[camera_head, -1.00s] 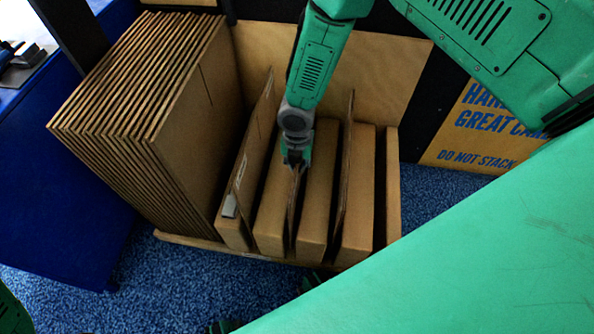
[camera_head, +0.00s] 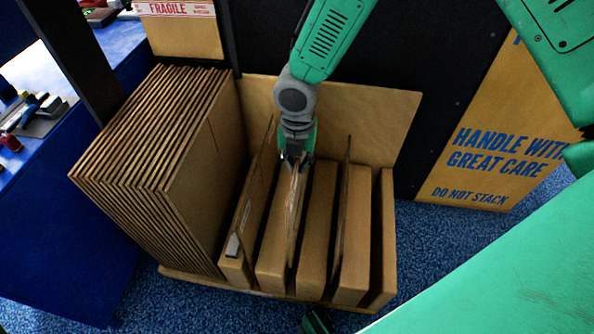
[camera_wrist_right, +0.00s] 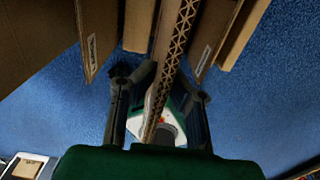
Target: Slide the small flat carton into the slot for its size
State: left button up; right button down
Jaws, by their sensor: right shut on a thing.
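A thin brown flat carton (camera_head: 294,215) stands upright, edge-on, among the thick brown blocks of the wooden rack (camera_head: 330,93). My right gripper (camera_head: 295,157) is shut on its upper edge near the back panel. In the wrist view the carton's corrugated edge (camera_wrist_right: 172,55) runs between the two fingers (camera_wrist_right: 160,95). The carton's lower edge is hidden, so I cannot tell how deep it sits. Another flat carton (camera_head: 344,205) stands to its right. A labelled one (camera_head: 252,190) leans to its left. My left gripper is not identifiable.
A tight row of large flat cartons (camera_head: 150,150) fills the rack's left side. A yellow-brown "handle with great care" panel (camera_head: 490,150) stands at right. A blue table (camera_head: 50,220) is at left. Blue carpet (camera_head: 430,235) is free in front and right.

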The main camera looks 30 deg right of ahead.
notch_tip(320, 180, up, 2)
jog(key=shift+p, duration=0.6)
notch_tip(320, 180, up, 28)
jog(key=p, duration=2.8)
